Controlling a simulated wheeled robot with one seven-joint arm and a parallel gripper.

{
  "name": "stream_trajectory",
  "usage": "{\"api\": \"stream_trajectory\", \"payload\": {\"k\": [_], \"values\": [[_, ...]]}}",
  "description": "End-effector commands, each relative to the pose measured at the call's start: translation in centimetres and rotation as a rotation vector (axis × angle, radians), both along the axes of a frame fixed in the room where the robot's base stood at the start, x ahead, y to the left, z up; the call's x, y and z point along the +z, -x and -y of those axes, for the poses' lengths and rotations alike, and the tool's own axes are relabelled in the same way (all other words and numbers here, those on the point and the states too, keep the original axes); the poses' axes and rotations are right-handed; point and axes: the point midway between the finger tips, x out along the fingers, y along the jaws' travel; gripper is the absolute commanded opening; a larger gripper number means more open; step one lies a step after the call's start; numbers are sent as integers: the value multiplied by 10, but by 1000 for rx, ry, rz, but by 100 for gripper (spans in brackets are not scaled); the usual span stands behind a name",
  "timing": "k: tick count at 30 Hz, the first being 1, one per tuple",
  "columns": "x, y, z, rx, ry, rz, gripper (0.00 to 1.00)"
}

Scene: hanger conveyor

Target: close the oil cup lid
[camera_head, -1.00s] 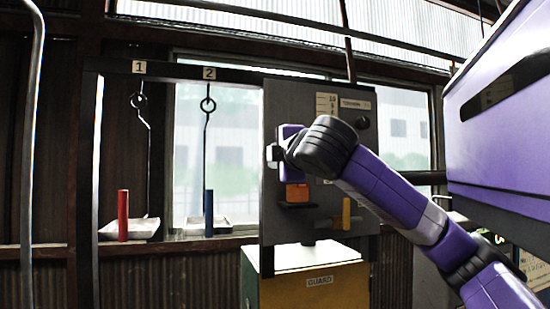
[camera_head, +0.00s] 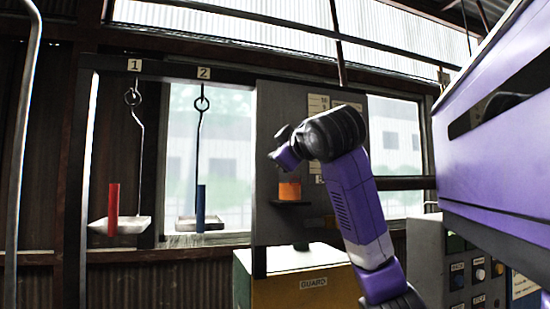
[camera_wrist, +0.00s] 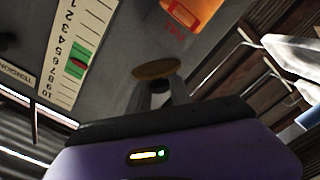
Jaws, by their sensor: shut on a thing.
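The orange oil cup (camera_head: 289,190) sits on a small dark ledge on the grey panel, and its orange body also shows at the top of the wrist view (camera_wrist: 180,13). A brass-coloured round disc (camera_wrist: 156,69), which looks like the lid, is at the fingertips of my gripper (camera_wrist: 160,88). My gripper is shut on it. In the head view my gripper (camera_head: 280,146) is above and slightly left of the cup, tilted. The disc cannot be made out there, and whether it is joined to the cup is unclear.
A numbered scale (camera_wrist: 78,50) with a green and red mark is on the panel. Two hooks hang at left, with trays and a red cylinder (camera_head: 113,200) and a blue cylinder (camera_head: 200,208) near them. A yellow guard box (camera_head: 300,285) stands below. A button box (camera_head: 475,275) is at right.

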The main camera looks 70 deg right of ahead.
Motion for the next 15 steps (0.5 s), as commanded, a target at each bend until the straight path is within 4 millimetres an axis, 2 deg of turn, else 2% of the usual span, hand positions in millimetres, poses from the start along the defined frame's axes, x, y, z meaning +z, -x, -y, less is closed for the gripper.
{"api": "stream_trajectory", "payload": {"k": [1, 15], "values": [[-5, 0, 1, 4, -36, 31, 0], [-10, 13, 11, 3, -322, 367, 0]]}}
